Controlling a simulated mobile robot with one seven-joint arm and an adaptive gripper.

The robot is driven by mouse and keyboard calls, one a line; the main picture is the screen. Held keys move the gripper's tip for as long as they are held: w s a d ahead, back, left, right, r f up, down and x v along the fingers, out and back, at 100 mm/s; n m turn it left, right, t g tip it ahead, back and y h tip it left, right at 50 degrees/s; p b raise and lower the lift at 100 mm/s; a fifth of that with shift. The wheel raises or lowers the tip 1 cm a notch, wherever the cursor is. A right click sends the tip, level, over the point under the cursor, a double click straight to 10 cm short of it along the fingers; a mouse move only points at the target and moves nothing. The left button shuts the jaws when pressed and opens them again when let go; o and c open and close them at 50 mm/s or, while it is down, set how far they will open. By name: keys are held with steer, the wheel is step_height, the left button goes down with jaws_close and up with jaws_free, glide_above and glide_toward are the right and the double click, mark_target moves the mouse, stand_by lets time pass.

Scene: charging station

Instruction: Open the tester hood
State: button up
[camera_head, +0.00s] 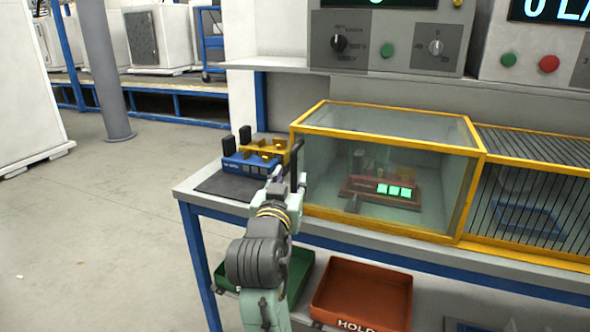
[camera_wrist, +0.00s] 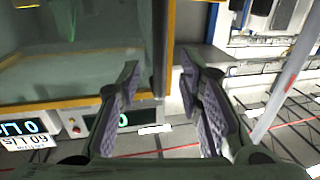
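The tester hood (camera_head: 388,125) is a clear box with a yellow frame, and it is down over a device with a green lit display (camera_head: 395,190). A dark upright bar (camera_head: 294,168) stands at the hood's left front edge and looks like its handle. My gripper (camera_head: 285,172) is at this edge, its fingers hard to make out in the head view. In the wrist view my gripper (camera_wrist: 160,85) is open. A dark bar (camera_wrist: 159,50) beside the yellow frame (camera_wrist: 169,45) shows between the fingertips, with gaps on both sides; its depth is unclear.
A blue and yellow fixture (camera_head: 258,160) sits on a dark mat (camera_head: 225,185) close left of my gripper. A barred yellow cage (camera_head: 535,185) adjoins the hood on the right. Instrument panels (camera_head: 387,43) stand behind. A red bin (camera_head: 365,290) and green bin (camera_head: 298,268) are below the bench.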

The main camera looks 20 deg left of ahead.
mark_target(293, 173)
steer(key=w, duration=0.4)
steer(key=shift+w+a+p, duration=0.3)
steer(key=shift+w+a, duration=0.1)
jaws_close()
stand_by(0.6)
